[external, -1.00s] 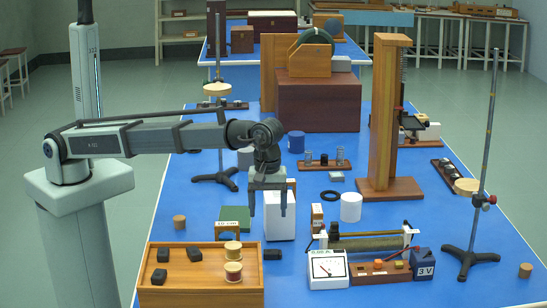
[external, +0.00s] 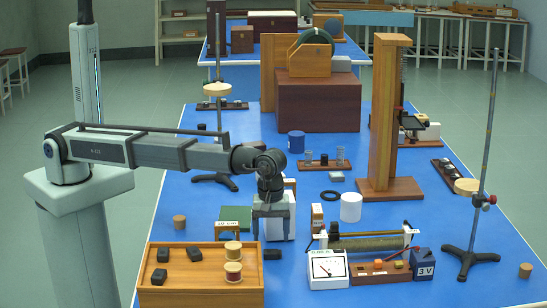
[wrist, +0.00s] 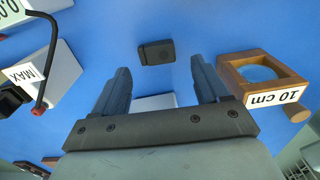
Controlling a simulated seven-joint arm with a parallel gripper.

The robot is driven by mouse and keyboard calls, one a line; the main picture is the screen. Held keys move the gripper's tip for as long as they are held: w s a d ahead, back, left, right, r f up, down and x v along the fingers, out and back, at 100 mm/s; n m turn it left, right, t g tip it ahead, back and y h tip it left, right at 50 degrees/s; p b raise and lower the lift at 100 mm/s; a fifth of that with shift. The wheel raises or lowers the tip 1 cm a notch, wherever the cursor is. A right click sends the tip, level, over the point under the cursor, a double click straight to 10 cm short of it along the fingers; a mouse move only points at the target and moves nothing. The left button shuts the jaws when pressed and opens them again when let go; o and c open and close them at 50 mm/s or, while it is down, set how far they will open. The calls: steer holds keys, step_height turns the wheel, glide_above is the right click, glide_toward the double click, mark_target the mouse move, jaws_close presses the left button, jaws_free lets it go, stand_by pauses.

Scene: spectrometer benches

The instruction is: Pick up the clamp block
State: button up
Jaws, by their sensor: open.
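The clamp block, a small dark block (external: 272,254), lies on the blue bench just right of the wooden tray. In the wrist view it (wrist: 156,51) lies flat beyond my fingertips, roughly centred between them, with nothing touching it. My gripper (external: 271,234) points down above the bench, close over the block. Its two fingers are apart and empty in the wrist view (wrist: 160,72).
A wooden tray (external: 200,297) with several dark blocks and two spools stands left of the clamp block. A wooden frame marked 10 cm (wrist: 262,80) is near my right finger. A meter (external: 327,270) stands to the right. A white box (external: 290,222) is behind my gripper.

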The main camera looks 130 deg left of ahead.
mark_target(271, 249)
step_height(271, 249, down, 5)
steer(key=shift+r, duration=0.1)
steer(key=c, duration=1.2)
